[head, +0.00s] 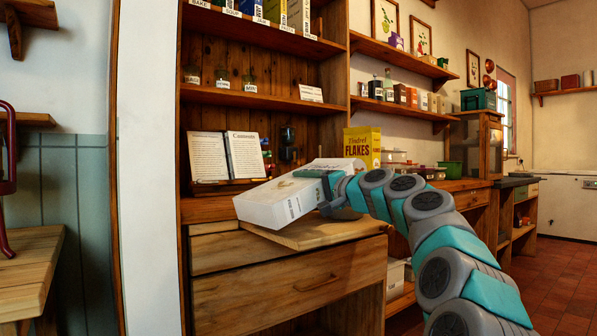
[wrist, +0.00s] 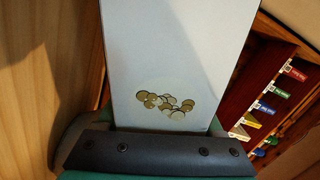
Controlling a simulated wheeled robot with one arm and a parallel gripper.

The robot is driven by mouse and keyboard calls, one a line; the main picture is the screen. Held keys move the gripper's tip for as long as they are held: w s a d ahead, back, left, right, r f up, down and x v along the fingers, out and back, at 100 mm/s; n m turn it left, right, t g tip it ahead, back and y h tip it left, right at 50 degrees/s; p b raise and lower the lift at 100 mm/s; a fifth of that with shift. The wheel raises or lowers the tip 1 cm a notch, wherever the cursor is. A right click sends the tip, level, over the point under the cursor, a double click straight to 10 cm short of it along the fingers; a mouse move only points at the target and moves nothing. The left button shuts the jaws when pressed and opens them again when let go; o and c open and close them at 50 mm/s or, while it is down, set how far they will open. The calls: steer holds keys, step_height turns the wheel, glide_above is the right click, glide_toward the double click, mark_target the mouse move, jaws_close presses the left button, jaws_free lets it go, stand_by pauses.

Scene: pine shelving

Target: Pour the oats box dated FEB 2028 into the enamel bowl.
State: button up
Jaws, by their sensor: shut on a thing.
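My gripper (head: 331,192) is shut on a large white box (head: 275,204), which lies tilted over the pull-out board of the pine cabinet. The box's end carries small dark print, too small to read, so I cannot tell its date. In the wrist view the white box (wrist: 180,60) fills the middle, with a picture of round flakes or discs on its face, above a dark bar of my gripper. I see no enamel bowl in either view.
A yellow flakes box (head: 362,143) stands behind my wrist. An open book (head: 226,156) leans at the cabinet's back. The pull-out board (head: 318,234) is bare at the front. Several boxes stand on the upper shelf (head: 262,29). A wooden table (head: 30,262) is at left.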

steer(key=shift+w+r+n, duration=0.1)
steer(key=shift+r+n, duration=0.75)
steer(key=shift+n, duration=0.05)
steer(key=shift+r+n+p, duration=0.3)
steer(key=shift+r+n, duration=1.65)
steer(key=shift+n, duration=0.15)
